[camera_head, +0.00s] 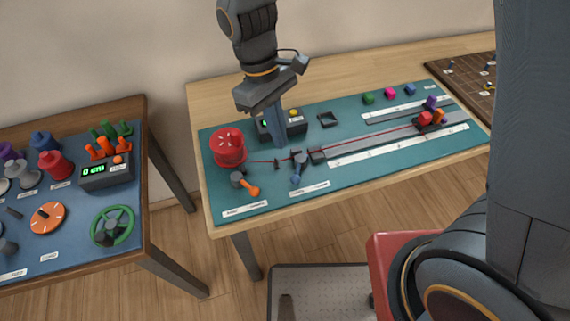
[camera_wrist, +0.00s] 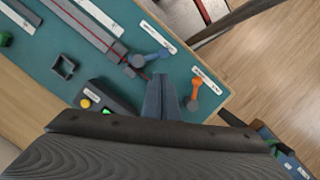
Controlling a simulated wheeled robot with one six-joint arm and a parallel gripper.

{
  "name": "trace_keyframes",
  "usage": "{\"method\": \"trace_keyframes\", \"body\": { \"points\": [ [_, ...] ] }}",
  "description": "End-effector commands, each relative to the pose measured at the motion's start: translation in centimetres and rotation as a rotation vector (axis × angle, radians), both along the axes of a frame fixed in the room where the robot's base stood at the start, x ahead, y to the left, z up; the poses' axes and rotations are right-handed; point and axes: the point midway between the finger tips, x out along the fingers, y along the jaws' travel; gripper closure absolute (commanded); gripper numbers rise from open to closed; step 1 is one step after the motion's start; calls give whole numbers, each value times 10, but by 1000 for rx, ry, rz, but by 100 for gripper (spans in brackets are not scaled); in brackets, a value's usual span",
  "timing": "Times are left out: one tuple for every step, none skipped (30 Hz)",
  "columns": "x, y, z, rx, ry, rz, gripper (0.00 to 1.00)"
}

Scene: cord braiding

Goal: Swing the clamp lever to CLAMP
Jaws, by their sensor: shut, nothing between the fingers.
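Two levers stand on the teal board (camera_head: 350,124). The blue lever (camera_head: 296,172) is by the dark blocks on the red cord; the wrist view shows it (camera_wrist: 152,57) lying beside its pivot. The orange lever (camera_head: 249,188) is left of it, below the red spool (camera_head: 228,148), and also shows in the wrist view (camera_wrist: 194,92). Their labels are too small to read, so I cannot tell surely which is the clamp lever. My gripper (camera_head: 281,146) is shut and empty, pointing down above the board behind the blue lever. Its fingers (camera_wrist: 161,78) show between the two levers in the wrist view.
A dark box with a yellow button (camera_wrist: 86,103) is beside my fingers. A small square tray (camera_head: 327,119) and several coloured blocks are farther right. The red cord (camera_head: 370,139) runs along a rail. A separate control table (camera_head: 75,235) stands left across a gap.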

Motion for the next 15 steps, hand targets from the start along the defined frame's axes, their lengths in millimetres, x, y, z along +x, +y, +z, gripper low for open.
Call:
{"method": "trace_keyframes", "body": {
  "points": [
    [-1, 5, -1, -5, 6, 18, 100],
    [-2, 6, -2, -7, 9, 24, 100],
    [-3, 7, -3, -8, 11, 29, 100],
    [-3, 7, -5, -9, 12, 31, 100],
    [-3, 6, -7, -9, 12, 31, 100],
    [-4, 5, -10, -9, 12, 30, 100],
    [-5, 4, -14, -10, 13, 30, 100],
    [-6, 3, -18, -11, 14, 29, 100],
    [-7, 2, -23, -11, 14, 29, 100],
    [-8, 0, -28, -11, 15, 29, 100],
    [-9, -1, -33, -11, 14, 28, 100],
    [-10, -2, -39, -11, 14, 28, 100],
    [-11, -3, -45, -11, 15, 29, 100],
    [-11, -4, -49, -11, 15, 29, 100],
    [-12, -5, -56, -11, 14, 29, 100]
  ]
}}
